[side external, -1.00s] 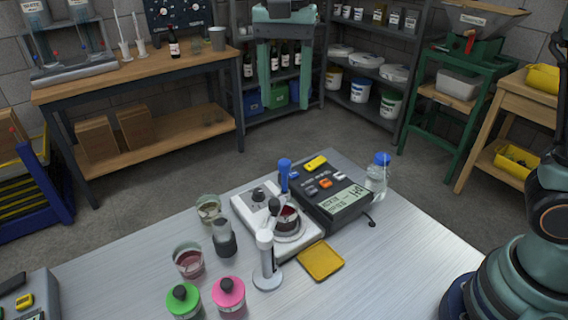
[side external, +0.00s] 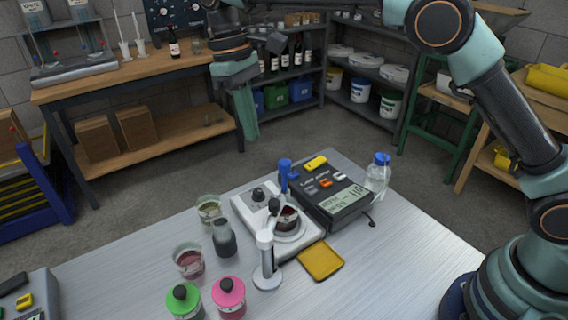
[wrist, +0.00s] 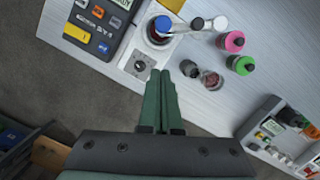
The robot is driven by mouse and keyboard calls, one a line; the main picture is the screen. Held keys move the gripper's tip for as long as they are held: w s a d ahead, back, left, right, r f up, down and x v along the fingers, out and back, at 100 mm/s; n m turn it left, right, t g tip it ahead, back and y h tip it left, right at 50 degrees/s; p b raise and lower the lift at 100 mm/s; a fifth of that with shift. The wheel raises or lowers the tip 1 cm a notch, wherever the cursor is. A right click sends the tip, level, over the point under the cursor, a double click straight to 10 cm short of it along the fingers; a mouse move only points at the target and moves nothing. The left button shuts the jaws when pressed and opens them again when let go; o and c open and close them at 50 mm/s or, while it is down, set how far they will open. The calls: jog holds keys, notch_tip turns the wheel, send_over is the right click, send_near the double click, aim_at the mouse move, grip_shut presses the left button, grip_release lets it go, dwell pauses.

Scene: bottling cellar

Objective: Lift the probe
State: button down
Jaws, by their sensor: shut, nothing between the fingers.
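The probe (side external: 284,176) has a blue top and stands upright at the beaker (side external: 287,222), which holds dark red liquid; its lower end is hidden. The beaker rests on a white stirrer (side external: 246,203). A white stand (side external: 266,262) reaches an arm towards the probe. In the wrist view the blue top (wrist: 162,24) shows beyond my fingertips, over the stirrer (wrist: 129,62). My gripper (side external: 249,136) is shut and empty, high up behind the bench and well apart from the probe; its fingers lie together in the wrist view (wrist: 160,74).
Glass beakers, a grey-capped bottle (side external: 224,239), and green-lidded (side external: 184,301) and pink-lidded (side external: 229,297) jars crowd the left. A yellow tray (side external: 320,262) lies in front; bare bench is at right.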

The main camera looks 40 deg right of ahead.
aim_at(285, 182)
jog(key=a+x, duration=0.1)
jog(key=x, duration=0.9)
jog(key=shift+s+d+r, duration=0.35)
jog(key=shift+r, duration=0.25)
jog(key=shift+s+d+r, duration=0.4)
jog(key=shift+r, duration=0.15)
jog(key=shift+s+d+r, duration=0.35)
jog(key=shift+r, duration=0.25)
jog(key=shift+s+d+r, duration=0.15)
jog(key=shift+s+r, duration=0.15)
jog(key=shift+r, duration=0.1)
jog(key=shift+f, duration=0.1)
